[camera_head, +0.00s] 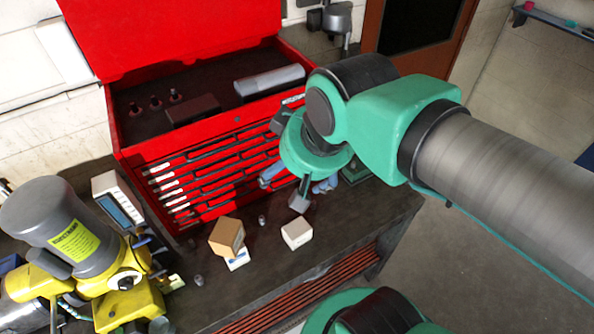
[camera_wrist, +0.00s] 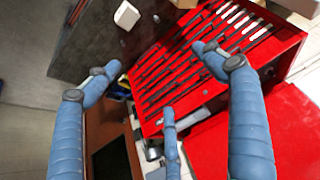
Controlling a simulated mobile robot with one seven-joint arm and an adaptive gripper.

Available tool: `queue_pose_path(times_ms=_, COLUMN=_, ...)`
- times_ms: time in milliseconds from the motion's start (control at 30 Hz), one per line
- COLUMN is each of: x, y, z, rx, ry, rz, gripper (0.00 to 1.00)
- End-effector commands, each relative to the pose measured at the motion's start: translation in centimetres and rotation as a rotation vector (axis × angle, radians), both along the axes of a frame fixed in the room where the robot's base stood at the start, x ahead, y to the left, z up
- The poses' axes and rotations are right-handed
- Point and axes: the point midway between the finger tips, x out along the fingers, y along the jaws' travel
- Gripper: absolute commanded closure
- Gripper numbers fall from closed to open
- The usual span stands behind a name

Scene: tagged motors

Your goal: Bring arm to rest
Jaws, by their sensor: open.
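My arm reaches in from the right in the head view and ends over the workbench (camera_head: 268,287). My gripper (camera_head: 298,187) hangs in front of the red tool chest (camera_head: 124,108), with its blue fingers partly hidden by the green wrist. In the wrist view my gripper (camera_wrist: 158,78) shows three blue fingers spread wide, with nothing between them. The tool chest (camera_wrist: 285,55) lies beyond the fingers in that view. I cannot tell how close the fingers are to the chest or the bench.
A yellow and grey motor (camera_head: 65,235) stands at the left of the bench. A tan box (camera_head: 226,236) and a white box (camera_head: 297,234) sit in front of the chest. The chest's raised lid (camera_head: 170,35) rises behind. Floor (camera_head: 455,265) shows clear at the right.

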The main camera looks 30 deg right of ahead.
Motion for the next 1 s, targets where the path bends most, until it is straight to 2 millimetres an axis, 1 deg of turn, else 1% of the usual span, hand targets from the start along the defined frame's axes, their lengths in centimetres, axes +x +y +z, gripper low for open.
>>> queue_pose_path(times_ms=200, x=0.0, y=0.0, z=-0.6, rx=0.000, ry=0.000, rz=0.001, gripper=0.17)
queue_pose_path(times_ms=233, x=-0.3, y=0.0, z=-0.8, rx=0.000, ry=-0.001, rz=0.001, gripper=0.17)
queue_pose_path(times_ms=267, x=-1.3, y=0.0, z=-0.7, rx=0.000, ry=-0.006, rz=0.001, gripper=0.17)
queue_pose_path(times_ms=300, x=-1.7, y=0.0, z=-1.0, rx=0.000, ry=-0.012, rz=0.001, gripper=0.17)
queue_pose_path(times_ms=333, x=-1.8, y=0.0, z=-1.3, rx=0.000, ry=-0.013, rz=0.001, gripper=0.17)
queue_pose_path(times_ms=467, x=-1.7, y=0.0, z=-3.3, rx=0.000, ry=-0.012, rz=0.001, gripper=0.17)
queue_pose_path(times_ms=600, x=-1.6, y=0.0, z=-5.8, rx=0.000, ry=-0.010, rz=0.001, gripper=0.17)
queue_pose_path(times_ms=800, x=-1.5, y=0.0, z=-8.7, rx=0.000, ry=-0.011, rz=0.001, gripper=0.17)
queue_pose_path(times_ms=900, x=-1.5, y=0.0, z=-9.7, rx=0.000, ry=-0.010, rz=0.001, gripper=0.17)
queue_pose_path(times_ms=1000, x=-1.5, y=0.0, z=-10.1, rx=0.000, ry=-0.011, rz=0.001, gripper=0.17)
